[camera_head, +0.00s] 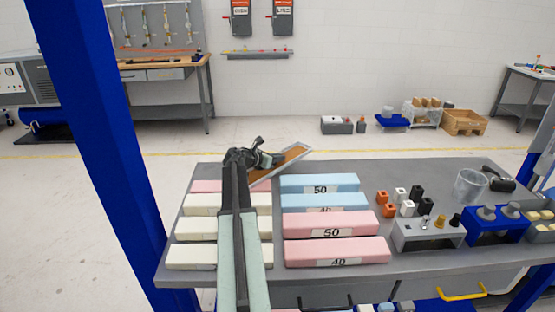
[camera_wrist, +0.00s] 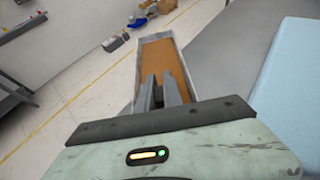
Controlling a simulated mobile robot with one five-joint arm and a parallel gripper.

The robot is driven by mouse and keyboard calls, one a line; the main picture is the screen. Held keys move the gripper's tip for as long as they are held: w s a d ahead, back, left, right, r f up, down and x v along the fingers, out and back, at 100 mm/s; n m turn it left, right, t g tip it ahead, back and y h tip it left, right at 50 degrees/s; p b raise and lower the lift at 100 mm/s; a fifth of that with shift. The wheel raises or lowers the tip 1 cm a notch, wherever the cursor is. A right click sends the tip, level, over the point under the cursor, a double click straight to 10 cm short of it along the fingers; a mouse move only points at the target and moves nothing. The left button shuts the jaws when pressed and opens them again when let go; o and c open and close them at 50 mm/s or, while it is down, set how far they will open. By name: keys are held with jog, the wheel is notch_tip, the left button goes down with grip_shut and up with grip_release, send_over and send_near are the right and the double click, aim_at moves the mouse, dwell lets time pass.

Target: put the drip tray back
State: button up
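The drip tray (camera_head: 292,158) is a long, shallow tray with a thin grey rim and an orange-brown floor. It lies slanted at the back edge of the grey table, its far end reaching past that edge. In the wrist view the drip tray (camera_wrist: 158,55) points straight away from my gripper (camera_wrist: 164,88), and the two fingers overlap its near part. In the head view my gripper (camera_head: 262,159) is at the tray's near left side. The fingers look close together, but their tips and any contact with the tray are not clear. The tray's near end is hidden.
The table (camera_head: 440,262) carries cream blocks (camera_head: 192,256), pink foam blocks (camera_head: 335,250) and blue foam blocks (camera_head: 320,183). Small orange, white and black pieces, a grey stand (camera_head: 428,233) and a clear cup (camera_head: 469,185) stand to the right. A blue post (camera_head: 95,130) rises at the left.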

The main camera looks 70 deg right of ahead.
jog(key=o, duration=0.4)
jog(key=shift+r, duration=0.15)
jog(key=shift+r+p, duration=0.55)
jog(key=shift+p, duration=0.25)
jog(key=p+v, duration=0.4)
jog(key=v, duration=0.7)
jog(key=shift+a, duration=0.1)
jog(key=shift+w+a, duration=0.15)
jog(key=shift+a, duration=0.2)
